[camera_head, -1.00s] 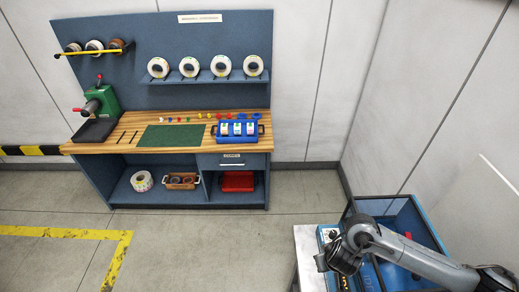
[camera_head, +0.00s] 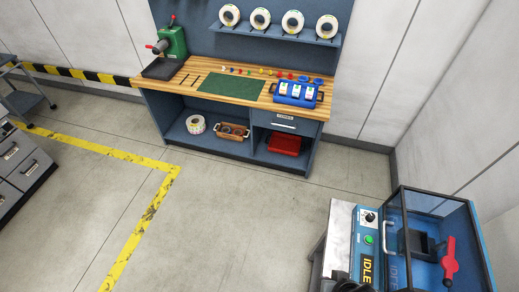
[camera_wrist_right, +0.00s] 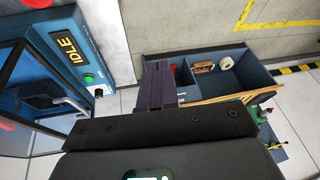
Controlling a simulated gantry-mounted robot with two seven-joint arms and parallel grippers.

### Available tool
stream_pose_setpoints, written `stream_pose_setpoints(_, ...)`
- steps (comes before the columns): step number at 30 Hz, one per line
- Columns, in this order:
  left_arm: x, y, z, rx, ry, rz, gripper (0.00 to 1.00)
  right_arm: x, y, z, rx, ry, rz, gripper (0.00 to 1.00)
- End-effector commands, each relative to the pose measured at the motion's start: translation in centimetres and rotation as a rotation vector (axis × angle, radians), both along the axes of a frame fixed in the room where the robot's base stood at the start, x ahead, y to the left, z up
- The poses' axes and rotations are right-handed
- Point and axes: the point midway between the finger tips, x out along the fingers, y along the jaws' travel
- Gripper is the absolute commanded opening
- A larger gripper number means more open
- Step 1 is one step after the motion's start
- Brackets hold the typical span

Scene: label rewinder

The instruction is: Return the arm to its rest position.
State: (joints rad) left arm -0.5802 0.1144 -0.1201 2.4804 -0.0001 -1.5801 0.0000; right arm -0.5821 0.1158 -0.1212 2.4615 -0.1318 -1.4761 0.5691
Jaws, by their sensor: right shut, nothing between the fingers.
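My right gripper shows in the right wrist view (camera_wrist_right: 163,85), with its dark fingers together and nothing between them. It is clear of the blue rewinder (camera_wrist_right: 75,50), whose label reads IDLE, on the left of that view. The rewinder also shows in the head view (camera_head: 366,242) at the lower right, with a clear-walled guard, a green button and a red handle. A dark part of my arm peeks in at the bottom edge of the head view beside it. My left gripper is in neither view.
A blue workbench (camera_head: 255,88) with a wooden top stands at the back, with a green press (camera_head: 172,42) and a blue roll holder (camera_head: 297,92) on it. A grey drawer cabinet (camera_head: 22,165) is at the left. The floor between is open, with yellow tape (camera_head: 140,236).

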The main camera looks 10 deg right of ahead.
Motion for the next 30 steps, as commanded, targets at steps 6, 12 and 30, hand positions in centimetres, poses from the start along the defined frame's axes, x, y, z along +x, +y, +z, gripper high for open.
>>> stream_pose_setpoints(6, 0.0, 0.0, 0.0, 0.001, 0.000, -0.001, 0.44, -1.0, -1.6, 0.3, -0.117, 0.053, 0.238, 0.00)
stream_pose_setpoints(12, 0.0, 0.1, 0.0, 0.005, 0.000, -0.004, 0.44, -1.3, -1.7, 0.2, -0.166, 0.066, 0.367, 0.00)
stream_pose_setpoints(30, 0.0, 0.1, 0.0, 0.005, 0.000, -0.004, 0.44, -1.3, -1.7, 0.2, -0.166, 0.066, 0.367, 0.00)
